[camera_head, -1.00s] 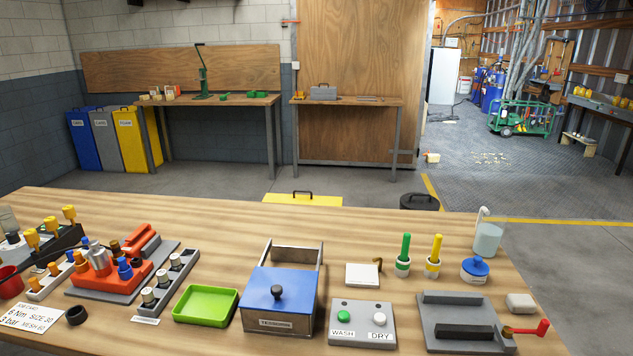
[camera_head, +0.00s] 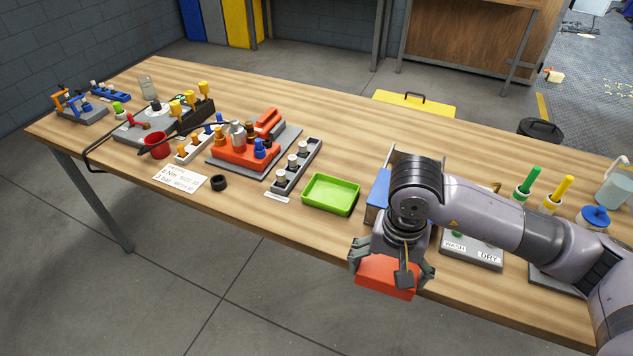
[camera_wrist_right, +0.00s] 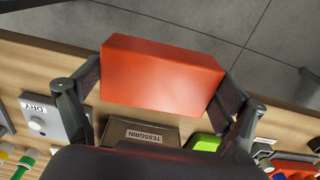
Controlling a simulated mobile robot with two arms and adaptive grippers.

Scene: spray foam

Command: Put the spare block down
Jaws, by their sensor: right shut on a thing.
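My right gripper (camera_head: 393,270) is shut on a red-orange block (camera_head: 386,277). In the head view it holds the block at the front edge of the wooden table (camera_head: 110,140), beside the blue-lidded box. The right wrist view shows the block (camera_wrist_right: 160,75) between the two fingers, with the table edge and grey floor behind it. Whether the block touches anything below cannot be told. My left gripper is in neither view.
A green tray (camera_head: 331,194) lies left of my right gripper. The blue-lidded box (camera_head: 377,190) is partly hidden by my arm; its TESSGRIN label shows in the wrist view (camera_wrist_right: 140,134). A red fixture (camera_head: 245,150) and a white-capped rack (camera_head: 297,165) stand further left. Bare wood lies behind the tray.

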